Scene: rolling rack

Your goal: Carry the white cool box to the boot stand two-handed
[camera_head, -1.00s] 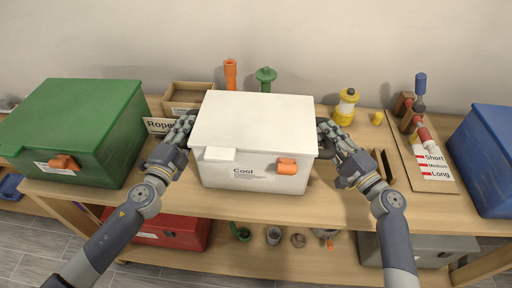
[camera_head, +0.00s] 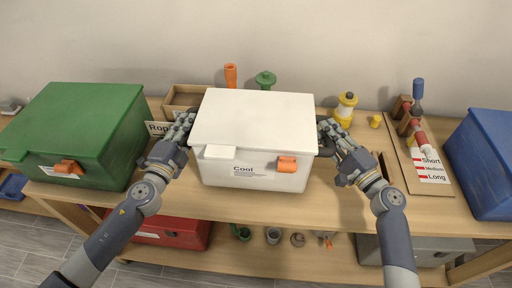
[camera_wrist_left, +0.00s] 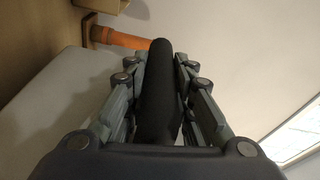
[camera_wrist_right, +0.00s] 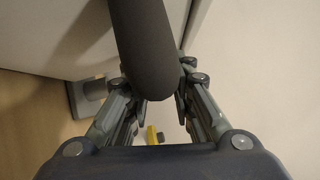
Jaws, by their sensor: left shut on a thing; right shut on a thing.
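The white cool box (camera_head: 250,120), with a "Cool" label and an orange latch, is at the middle of the rack's top in the head view, lid closed and level. My left gripper (camera_head: 187,124) is shut on the dark handle at its left side; this handle (camera_wrist_left: 158,90) lies between the fingers in the left wrist view. My right gripper (camera_head: 327,130) is shut on the handle at the right side, and that handle (camera_wrist_right: 145,45) shows in the right wrist view. I cannot tell whether the box clears the top. I cannot make out a boot stand.
A green box (camera_head: 85,125) stands left and a blue box (camera_head: 482,160) far right on the rack top (camera_head: 230,205). Behind are a wooden tray (camera_head: 182,92), orange and green torches and a yellow lantern (camera_head: 345,107). A labelled board (camera_head: 412,165) lies right. Red and grey boxes sit below.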

